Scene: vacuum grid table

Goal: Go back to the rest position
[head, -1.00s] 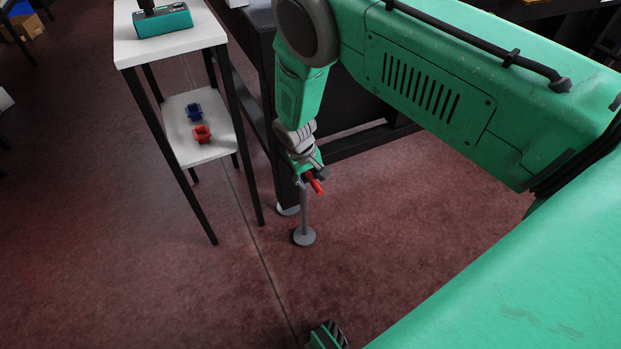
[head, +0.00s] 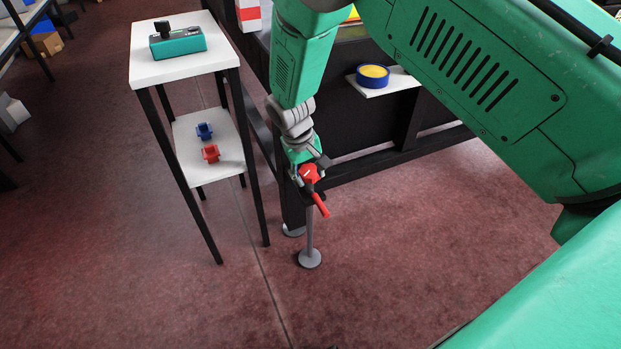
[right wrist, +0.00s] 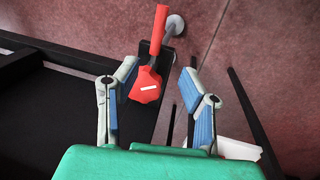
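My right gripper (head: 304,174) hangs at the end of the right arm, beside the front corner leg of the black table. In the right wrist view my right gripper (right wrist: 160,70) is open, with blue pads on both fingers and nothing between the pads. A red valve with a lever handle (head: 319,203) sits just beyond the gripper; in the right wrist view the red valve (right wrist: 146,86) shows past the left fingertip. I cannot tell whether they touch. My left gripper is not in view.
A white two-tier stand (head: 145,73) is left of the right arm, with a teal device (head: 178,43) on top and blue (head: 204,131) and red (head: 211,153) parts below. The black table (head: 345,112) is behind the arm. A blue-yellow round item (head: 373,76) sits on a shelf.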

